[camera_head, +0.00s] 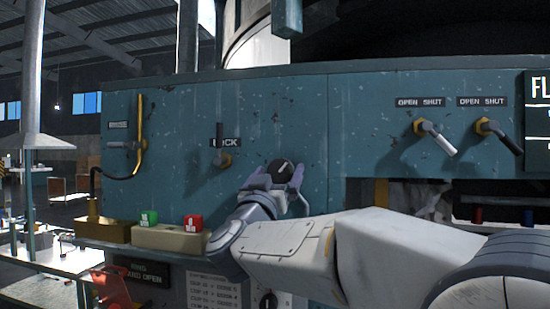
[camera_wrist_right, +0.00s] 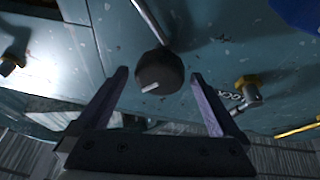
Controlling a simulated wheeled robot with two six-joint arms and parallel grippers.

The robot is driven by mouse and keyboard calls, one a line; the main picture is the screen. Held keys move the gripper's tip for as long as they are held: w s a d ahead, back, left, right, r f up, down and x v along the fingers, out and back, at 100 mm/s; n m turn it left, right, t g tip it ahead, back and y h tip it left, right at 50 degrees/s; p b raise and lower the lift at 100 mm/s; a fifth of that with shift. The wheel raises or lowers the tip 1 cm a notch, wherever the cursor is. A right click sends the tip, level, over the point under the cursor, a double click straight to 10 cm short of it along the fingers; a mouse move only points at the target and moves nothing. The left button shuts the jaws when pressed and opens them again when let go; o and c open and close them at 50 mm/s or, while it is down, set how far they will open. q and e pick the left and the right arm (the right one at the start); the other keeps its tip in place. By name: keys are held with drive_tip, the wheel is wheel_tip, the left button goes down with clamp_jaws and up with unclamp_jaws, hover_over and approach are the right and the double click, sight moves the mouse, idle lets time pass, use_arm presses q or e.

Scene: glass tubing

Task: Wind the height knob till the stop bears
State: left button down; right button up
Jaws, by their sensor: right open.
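A dark round knob (camera_head: 280,170) stands on the teal panel at its middle; no label for it is readable. My right gripper (camera_head: 275,182) is at this knob, with its purple fingers on either side. In the right wrist view the knob (camera_wrist_right: 160,72) shows a white pointer mark and lies between the tips of the open fingers. A gap shows on both sides, so the fingers look clear of it. I cannot make out a stop. My left gripper is not in view.
A lever marked LOCK (camera_head: 222,160) is left of the knob. Two OPEN/SHUT levers, one white-handled (camera_head: 437,140) and one black-handled (camera_head: 498,136), are at right. Green (camera_head: 148,218) and red (camera_head: 192,223) buttons sit on a box below left. Another dark knob (camera_head: 268,303) is lower down.

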drive_tip(key=shift+p+x, duration=0.3)
drive_tip(key=shift+x, duration=0.75)
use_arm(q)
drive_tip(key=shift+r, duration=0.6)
use_arm(e)
drive_tip(key=shift+f, duration=0.1)
drive_tip(key=shift+c, duration=0.3)
drive_tip(key=c, duration=1.3)
drive_tip(key=shift+o, duration=0.2)
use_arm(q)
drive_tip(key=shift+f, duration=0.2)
use_arm(e)
drive_tip(key=shift+m, duration=0.3)
